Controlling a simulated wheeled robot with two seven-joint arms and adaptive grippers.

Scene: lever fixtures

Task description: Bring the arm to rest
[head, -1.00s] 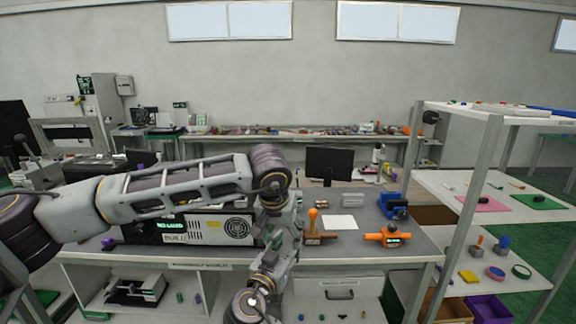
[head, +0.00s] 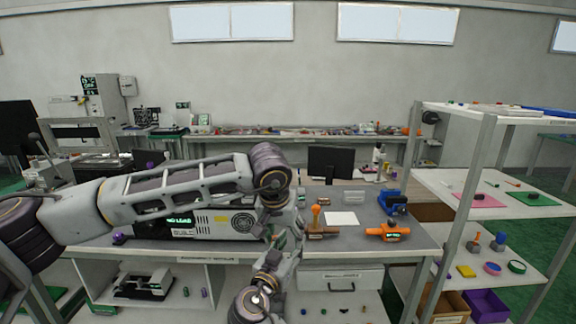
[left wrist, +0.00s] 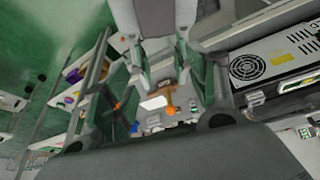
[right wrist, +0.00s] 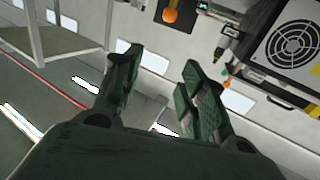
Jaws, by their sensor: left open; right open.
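My left arm crosses the head view from the left and bends down in front of the bench; its gripper is hard to make out there. In the left wrist view my left gripper (left wrist: 165,95) has its fingers spread and empty, with the bench seen beyond. My right gripper (right wrist: 160,65) shows in the right wrist view, fingers apart with nothing between. On the bench stand an upright orange-knobbed lever on a brown base (head: 316,216) and an orange fixture with a small display (head: 388,232). Neither gripper visibly touches them.
A power-supply box with a fan (head: 212,224) stands behind my left arm, also in the right wrist view (right wrist: 292,45). A blue device (head: 394,202), a white sheet (head: 342,218) and a black monitor (head: 330,162) are on the bench. A shelf rack (head: 486,150) stands at the right.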

